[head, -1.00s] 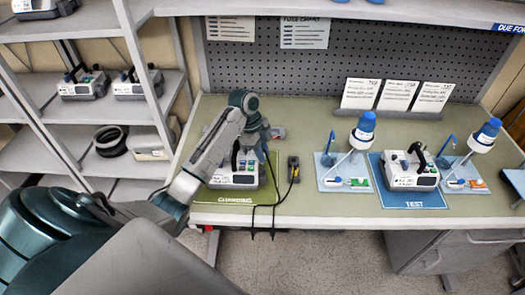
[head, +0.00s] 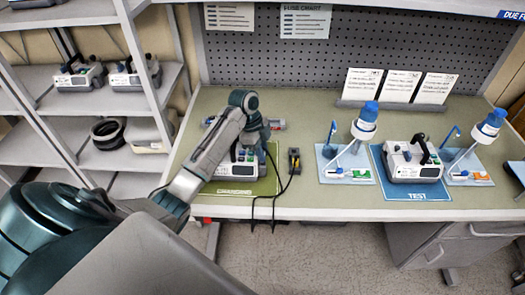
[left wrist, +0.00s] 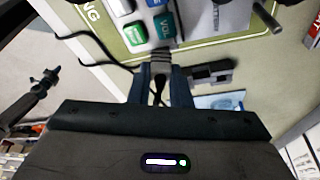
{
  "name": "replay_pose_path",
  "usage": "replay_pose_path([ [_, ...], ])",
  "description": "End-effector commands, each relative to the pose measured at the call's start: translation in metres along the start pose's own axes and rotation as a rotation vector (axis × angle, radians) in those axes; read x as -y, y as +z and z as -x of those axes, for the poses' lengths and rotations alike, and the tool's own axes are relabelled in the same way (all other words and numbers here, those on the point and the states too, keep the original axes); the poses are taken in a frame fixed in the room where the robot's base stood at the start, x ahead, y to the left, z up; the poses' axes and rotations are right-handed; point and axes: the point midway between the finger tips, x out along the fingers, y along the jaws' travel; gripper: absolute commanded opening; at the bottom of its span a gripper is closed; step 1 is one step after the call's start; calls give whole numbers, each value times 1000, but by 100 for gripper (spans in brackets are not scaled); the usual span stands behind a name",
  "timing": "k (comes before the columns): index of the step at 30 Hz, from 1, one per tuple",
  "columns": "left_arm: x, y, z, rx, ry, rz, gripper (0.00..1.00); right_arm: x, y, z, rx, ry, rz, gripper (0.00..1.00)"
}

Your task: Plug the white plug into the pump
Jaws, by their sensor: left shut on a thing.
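A white pump (head: 237,170) with a dark handle stands on the green charging mat (head: 215,188). In the left wrist view the pump's panel (left wrist: 140,25), with green and blue buttons, is at the top. My left gripper (head: 263,135) is over the pump's right rear in the head view. In the left wrist view its fingers (left wrist: 160,88) are shut on a ribbed, greyish plug (left wrist: 160,62). The plug points at the pump's edge; I cannot tell whether it is inserted. A thin dark cord trails below it. My right gripper is not in view.
A dark block (head: 294,160) lies right of the mat. A second pump (head: 408,162) stands on the blue test mat (head: 420,192), between trays with blue-topped stands. Dark cords hang over the bench's front edge. Shelves with pumps stand at left.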

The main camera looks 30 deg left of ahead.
Motion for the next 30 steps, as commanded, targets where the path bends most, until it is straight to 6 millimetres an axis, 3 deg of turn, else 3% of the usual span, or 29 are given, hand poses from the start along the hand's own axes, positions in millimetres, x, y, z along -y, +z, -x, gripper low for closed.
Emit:
replay_pose_path([
  [21, -1, -1, 2, -1, -83, 260, 0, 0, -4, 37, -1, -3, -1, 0],
  [30, 0, 0, 0, -2, -110, 335, 0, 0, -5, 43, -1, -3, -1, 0],
])
